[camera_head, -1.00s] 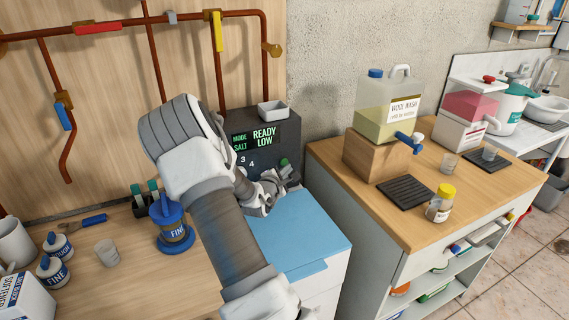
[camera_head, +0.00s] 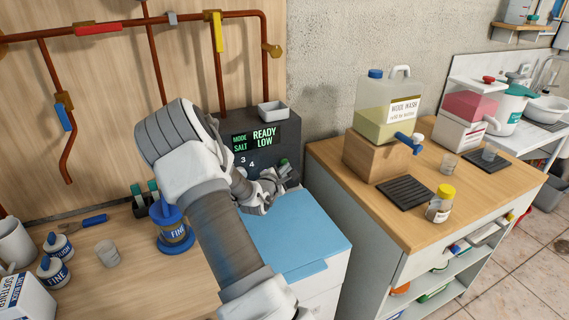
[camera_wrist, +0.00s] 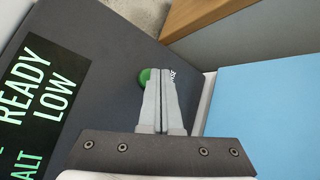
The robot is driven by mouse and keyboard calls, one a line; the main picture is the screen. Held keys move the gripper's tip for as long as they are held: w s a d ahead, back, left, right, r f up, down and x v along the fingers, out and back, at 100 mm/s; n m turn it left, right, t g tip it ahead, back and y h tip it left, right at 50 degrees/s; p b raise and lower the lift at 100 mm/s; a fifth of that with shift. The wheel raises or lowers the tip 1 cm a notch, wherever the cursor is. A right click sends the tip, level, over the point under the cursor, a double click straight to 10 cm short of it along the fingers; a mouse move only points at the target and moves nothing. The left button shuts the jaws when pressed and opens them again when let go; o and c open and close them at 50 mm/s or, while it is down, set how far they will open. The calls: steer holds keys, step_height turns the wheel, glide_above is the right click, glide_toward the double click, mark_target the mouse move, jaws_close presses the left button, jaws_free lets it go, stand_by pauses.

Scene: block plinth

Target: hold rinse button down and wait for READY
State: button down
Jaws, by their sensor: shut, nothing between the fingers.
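The dark control unit (camera_head: 290,130) stands against the back wall. Its display (camera_head: 256,138) reads MODE READY and SALT LOW in green; READY and LOW also show in the wrist view (camera_wrist: 40,95). The green button (camera_head: 284,162) is low on the panel's right. In the wrist view the green button (camera_wrist: 144,77) is partly hidden behind my fingertips, with a partly covered label beside it. My gripper (camera_head: 280,174) is shut and empty, its tips (camera_wrist: 160,72) in front of the button's right part. I cannot tell whether they touch it.
A blue-topped white cabinet (camera_head: 300,240) lies below the panel. A white dish (camera_head: 273,110) sits on the unit. The wooden counter on the right holds a wool wash jug (camera_head: 385,108) and a yellow-capped jar (camera_head: 440,204).

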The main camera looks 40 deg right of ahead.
steer(key=shift+w+d, duration=0.1)
steer(key=shift+w, duration=0.3)
stand_by(0.7)
stand_by(1.1)
steer(key=shift+s+a, duration=0.25)
steer(key=shift+s, duration=0.5)
steer(key=shift+s+a+p, duration=0.1)
steer(key=shift+s+a, duration=0.15)
steer(key=shift+s, duration=0.55)
steer(key=shift+s+a+p, duration=0.1)
steer(key=shift+s+a, duration=0.15)
steer(key=shift+s, duration=0.55)
steer(key=shift+s+a+p, duration=0.1)
steer(key=shift+s+a, duration=0.15)
steer(key=shift+s, duration=0.55)
